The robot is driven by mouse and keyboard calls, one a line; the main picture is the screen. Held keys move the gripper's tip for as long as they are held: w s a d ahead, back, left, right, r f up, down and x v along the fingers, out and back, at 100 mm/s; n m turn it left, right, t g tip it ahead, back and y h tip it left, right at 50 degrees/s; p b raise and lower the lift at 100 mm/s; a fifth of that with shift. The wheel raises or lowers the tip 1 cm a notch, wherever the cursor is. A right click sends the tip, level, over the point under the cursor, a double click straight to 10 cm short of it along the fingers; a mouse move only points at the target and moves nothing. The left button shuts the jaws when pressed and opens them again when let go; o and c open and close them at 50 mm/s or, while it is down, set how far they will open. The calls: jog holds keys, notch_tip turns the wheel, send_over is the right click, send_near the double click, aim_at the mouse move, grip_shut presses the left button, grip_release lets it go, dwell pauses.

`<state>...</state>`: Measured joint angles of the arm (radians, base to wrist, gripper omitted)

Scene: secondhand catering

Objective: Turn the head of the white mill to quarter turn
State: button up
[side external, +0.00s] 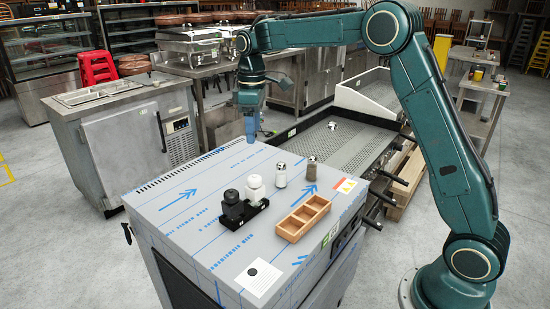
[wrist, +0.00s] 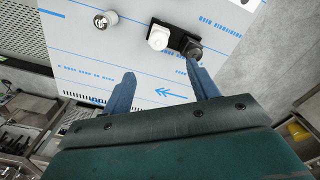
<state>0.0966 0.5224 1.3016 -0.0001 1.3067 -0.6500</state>
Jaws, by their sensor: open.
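The white mill (side external: 255,188) stands upright on the steel worktop, beside the black mill (side external: 231,205); both are at a black holder (side external: 254,212). In the wrist view the white mill (wrist: 157,38) shows from above, left of the black mill (wrist: 190,49). Its head's turn marking is too small to read. My gripper (side external: 250,136) is above the worktop's far edge, behind the white mill and apart from it. In the wrist view my gripper (wrist: 161,80) is open and empty, its fingers spread, with the white mill beyond the gap between them.
A glass shaker with pale contents (side external: 281,176) and one with brown contents (side external: 311,169) stand right of the mills. A wooden compartment box (side external: 290,235) lies in front of them. A white card with a black dot (side external: 258,287) lies near the front. The worktop's left side is clear.

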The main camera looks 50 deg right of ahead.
aim_at(254, 177)
jog(key=shift+w+d+f, duration=0.1)
jog(key=shift+w+f, duration=0.25)
jog(key=shift+w, duration=0.05)
jog(key=shift+f, duration=0.1)
notch_tip(254, 177, down, 14)
jog(key=shift+r, duration=0.2)
dwell(0.4)
jog(key=c, duration=1)
